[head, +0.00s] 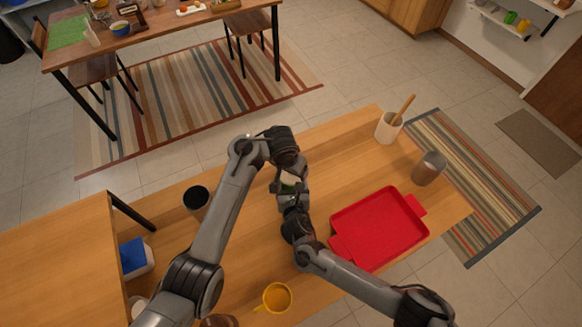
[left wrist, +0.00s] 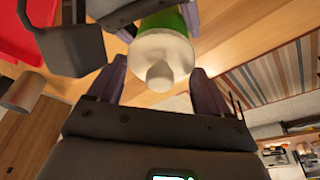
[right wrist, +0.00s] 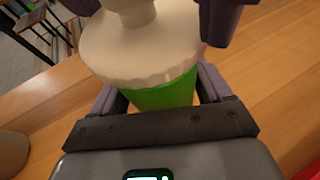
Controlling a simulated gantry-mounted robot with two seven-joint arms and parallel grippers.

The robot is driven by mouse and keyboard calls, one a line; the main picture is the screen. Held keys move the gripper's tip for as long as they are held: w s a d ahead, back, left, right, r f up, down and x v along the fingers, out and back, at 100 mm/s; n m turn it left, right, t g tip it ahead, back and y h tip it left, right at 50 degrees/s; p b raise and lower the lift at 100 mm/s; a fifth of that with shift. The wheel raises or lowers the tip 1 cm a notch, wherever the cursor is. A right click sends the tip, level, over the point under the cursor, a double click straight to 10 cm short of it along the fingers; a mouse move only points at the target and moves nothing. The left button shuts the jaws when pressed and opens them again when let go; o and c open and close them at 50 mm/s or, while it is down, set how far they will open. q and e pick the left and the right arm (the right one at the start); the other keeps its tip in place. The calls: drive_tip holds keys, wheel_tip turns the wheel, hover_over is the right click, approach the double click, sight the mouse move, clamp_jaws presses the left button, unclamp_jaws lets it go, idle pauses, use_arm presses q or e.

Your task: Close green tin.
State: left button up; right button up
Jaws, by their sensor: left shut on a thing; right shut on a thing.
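The green tin (head: 289,188) is held above the wooden table between my two grippers, mostly hidden by them in the head view. In the right wrist view its green body (right wrist: 165,95) sits between the fingers of my right gripper (right wrist: 160,92). A white lid (right wrist: 140,50) covers its top, touching or very near the body; I cannot tell if it is fully seated. In the left wrist view the white lid (left wrist: 160,48) with its round knob lies between the fingers of my left gripper (left wrist: 160,88), which is shut on it. Green shows just beyond the lid.
A red tray (head: 378,230) lies right of the grippers. A dark cup (head: 197,199) stands at the left, a yellow mug (head: 277,297) near the front. A utensil crock (head: 388,128) and a metal tumbler (head: 429,169) stand at the far right.

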use_arm(q)
drive_tip(key=shift+f, duration=0.35)
drive_tip(key=o, duration=0.9)
drive_tip(key=shift+o, duration=0.2)
drive_tip(key=v, duration=0.6)
drive_tip(key=shift+r, duration=0.2)
drive_tip(key=shift+s+a+r, duration=0.15)
drive_tip(key=shift+s+r, duration=0.05)
drive_tip(key=shift+r, duration=0.3)
use_arm(e)
drive_tip(key=o, duration=1.4)
drive_tip(key=shift+o, duration=0.2)
